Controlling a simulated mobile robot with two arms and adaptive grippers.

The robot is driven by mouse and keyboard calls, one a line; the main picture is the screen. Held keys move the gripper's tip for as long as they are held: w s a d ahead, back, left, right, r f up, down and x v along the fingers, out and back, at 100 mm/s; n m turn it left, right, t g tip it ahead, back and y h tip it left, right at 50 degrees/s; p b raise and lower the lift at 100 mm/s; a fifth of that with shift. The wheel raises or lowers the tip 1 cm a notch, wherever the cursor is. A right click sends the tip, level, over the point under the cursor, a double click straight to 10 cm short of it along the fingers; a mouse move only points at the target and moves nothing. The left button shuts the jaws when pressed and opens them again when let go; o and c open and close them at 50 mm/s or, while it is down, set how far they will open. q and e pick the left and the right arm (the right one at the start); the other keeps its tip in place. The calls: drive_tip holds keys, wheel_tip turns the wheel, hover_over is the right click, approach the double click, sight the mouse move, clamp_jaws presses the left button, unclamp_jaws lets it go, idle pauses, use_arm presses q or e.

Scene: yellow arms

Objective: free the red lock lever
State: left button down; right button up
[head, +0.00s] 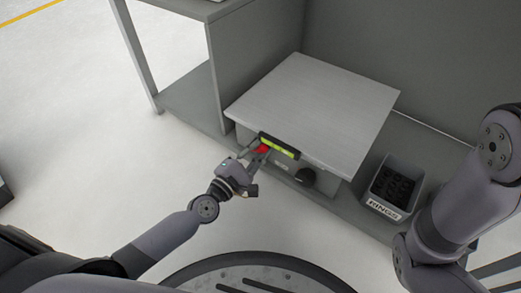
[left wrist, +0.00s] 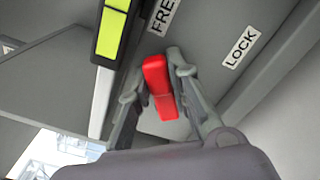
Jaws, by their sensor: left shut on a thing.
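The red lock lever (head: 264,149) is on the front of a grey box under a light grey top plate (head: 315,100). In the left wrist view the lever (left wrist: 160,88) lies between the two fingers of my left gripper (left wrist: 157,66), which is shut on it. In the head view my left gripper (head: 257,156) reaches the lever from the lower left and hides part of it. A FREE label (left wrist: 163,16), partly cut off, and a LOCK label (left wrist: 239,47) are on the panel. The lever's upper end is closer to the FREE label. My right gripper is out of view.
A black knob (head: 304,177) is to the right. A grey bin (head: 384,207) labelled RINGS holds dark items. Open floor lies to the left.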

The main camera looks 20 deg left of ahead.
use_arm(q)
drive_tip(key=shift+a+r+n, duration=0.15)
drive_tip(key=shift+a+n, duration=0.05)
drive_tip(key=shift+n, duration=0.6)
drive_tip(key=c, duration=1.5)
unclamp_jaws()
drive_tip(key=v, duration=1.2)
